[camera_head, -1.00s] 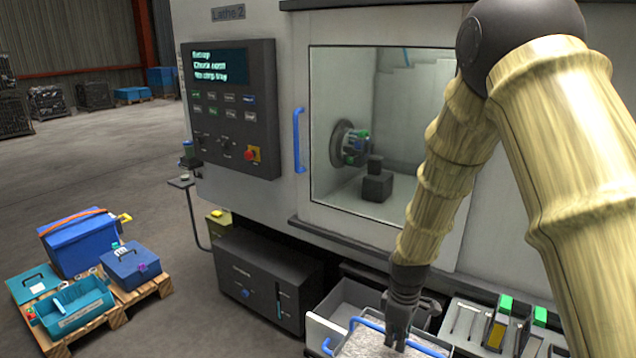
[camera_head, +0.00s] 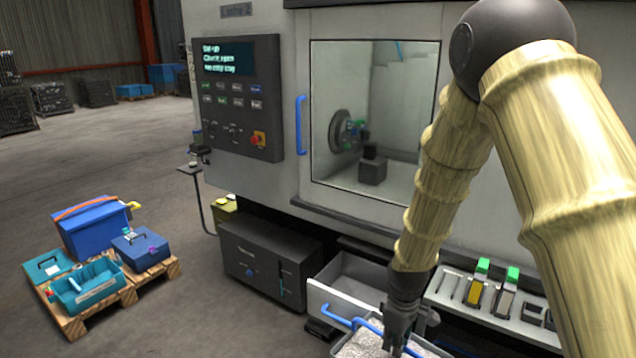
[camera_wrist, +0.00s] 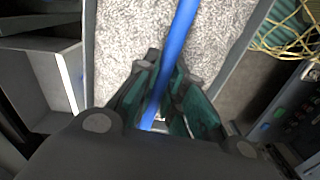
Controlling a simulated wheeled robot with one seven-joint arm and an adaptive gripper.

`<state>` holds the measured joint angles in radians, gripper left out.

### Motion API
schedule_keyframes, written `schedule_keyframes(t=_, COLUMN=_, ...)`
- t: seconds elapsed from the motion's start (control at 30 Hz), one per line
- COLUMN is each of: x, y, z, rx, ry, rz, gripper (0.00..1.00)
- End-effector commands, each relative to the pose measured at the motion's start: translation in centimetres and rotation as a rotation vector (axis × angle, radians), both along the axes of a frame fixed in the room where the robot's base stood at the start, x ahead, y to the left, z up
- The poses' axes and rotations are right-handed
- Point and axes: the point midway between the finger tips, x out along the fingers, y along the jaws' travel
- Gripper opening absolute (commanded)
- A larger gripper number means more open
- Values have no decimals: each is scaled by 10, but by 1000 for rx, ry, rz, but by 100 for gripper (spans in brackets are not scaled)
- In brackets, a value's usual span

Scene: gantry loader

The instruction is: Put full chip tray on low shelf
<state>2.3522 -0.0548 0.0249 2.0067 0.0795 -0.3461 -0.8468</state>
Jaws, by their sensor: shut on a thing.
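The full chip tray (camera_head: 362,344) is a grey tray heaped with silvery metal chips, with blue bar handles, at the bottom edge of the head view. My gripper (camera_head: 400,340) points down over it and is shut on a blue handle. In the wrist view, the blue handle (camera_wrist: 178,50) runs between the fingers of my gripper (camera_wrist: 160,105), with the chips (camera_wrist: 125,35) below. The tray's near part is cut off in the head view. I cannot make out the low shelf for certain.
An open, empty grey drawer (camera_head: 345,285) sits under the lathe, just behind the tray. A tool rack (camera_head: 490,300) is at right. A pallet (camera_head: 150,280) with blue boxes and a teal bin stands at left. Open floor (camera_head: 90,150) lies beyond the pallet.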

Motion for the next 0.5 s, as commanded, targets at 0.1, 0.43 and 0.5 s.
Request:
schedule_keyframes(t=0.1, x=-5, y=2, z=-17, rx=1, ry=-1, rz=-79, gripper=0)
schedule_keyframes(t=0.43, x=-32, y=9, z=-85, rx=1, ry=5, rz=-441, gripper=0)
schedule_keyframes(t=0.5, x=-38, y=10, z=-98, rx=-1, ry=5, rz=-524, gripper=0)
